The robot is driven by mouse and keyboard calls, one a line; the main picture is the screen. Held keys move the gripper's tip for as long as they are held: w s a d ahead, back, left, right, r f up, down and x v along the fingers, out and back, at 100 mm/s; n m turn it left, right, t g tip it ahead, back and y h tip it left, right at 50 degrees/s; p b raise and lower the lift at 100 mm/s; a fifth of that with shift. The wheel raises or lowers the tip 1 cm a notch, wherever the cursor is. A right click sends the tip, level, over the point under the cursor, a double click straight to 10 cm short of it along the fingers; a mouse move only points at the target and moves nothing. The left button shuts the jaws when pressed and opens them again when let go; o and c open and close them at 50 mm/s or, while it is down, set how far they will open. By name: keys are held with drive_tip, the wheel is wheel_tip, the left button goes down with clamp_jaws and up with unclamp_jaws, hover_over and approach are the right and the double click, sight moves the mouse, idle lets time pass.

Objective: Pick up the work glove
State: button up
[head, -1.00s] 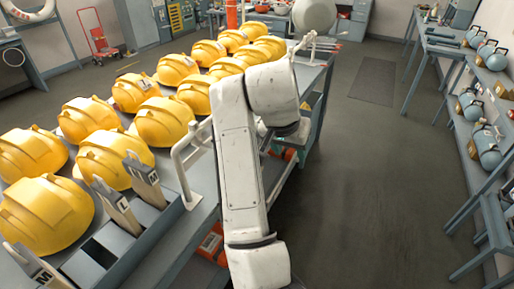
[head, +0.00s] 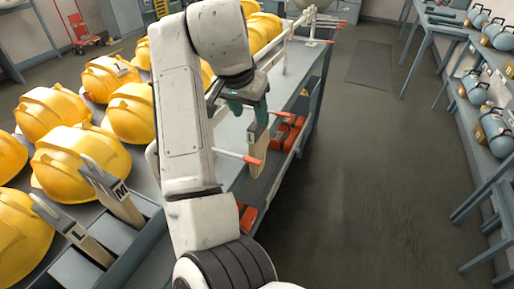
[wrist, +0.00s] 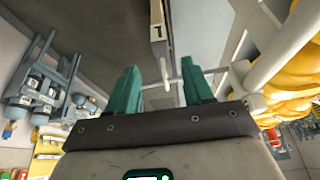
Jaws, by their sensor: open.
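I cannot make out a work glove in either view. A pale upright marker board (head: 258,150) stands just below the gripper in the head view. A lettered board (wrist: 158,25) shows ahead of the fingers in the wrist view.
Yellow helmets (head: 80,160) fill the table, with white rails (head: 275,60) along its edge. A divided grey bin (head: 135,235) with lettered markers is at the front. Orange items (head: 287,133) lie on a lower shelf. The aisle floor (head: 370,170) is clear; blue cylinders (head: 494,130) line the right.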

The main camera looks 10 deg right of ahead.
sight(255, 124)
drive_tip(key=x, duration=0.3)
drive_tip(key=p+x, duration=0.1)
drive_tip(key=x, duration=0.2)
drive_tip(key=p+x, duration=0.1)
drive_tip(key=x, duration=0.1)
drive_tip(key=shift+w+d+f, duration=0.2)
drive_tip(key=shift+w+f, duration=0.05)
drive_tip(key=shift+w, duration=0.2)
clamp_jaws()
